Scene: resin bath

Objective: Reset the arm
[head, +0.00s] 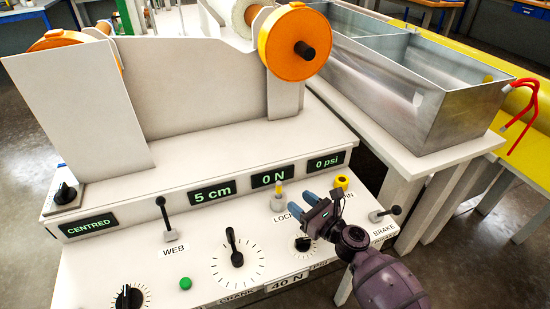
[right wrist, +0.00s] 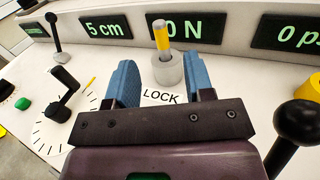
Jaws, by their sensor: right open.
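My right gripper (head: 320,202) is over the sloped control panel (head: 215,218) in the head view. In the right wrist view its two blue fingers (right wrist: 161,85) are apart with nothing between them. My left gripper is not in the head view.
The crank (head: 235,250), WEB lever (head: 166,220) and BRAKE lever (head: 385,214) stick up from the panel. A yellow knob (head: 341,182) is behind the gripper. Displays read 5 cm, 0 N and 0 psi. A metal bath (head: 440,118) stands on a table at right.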

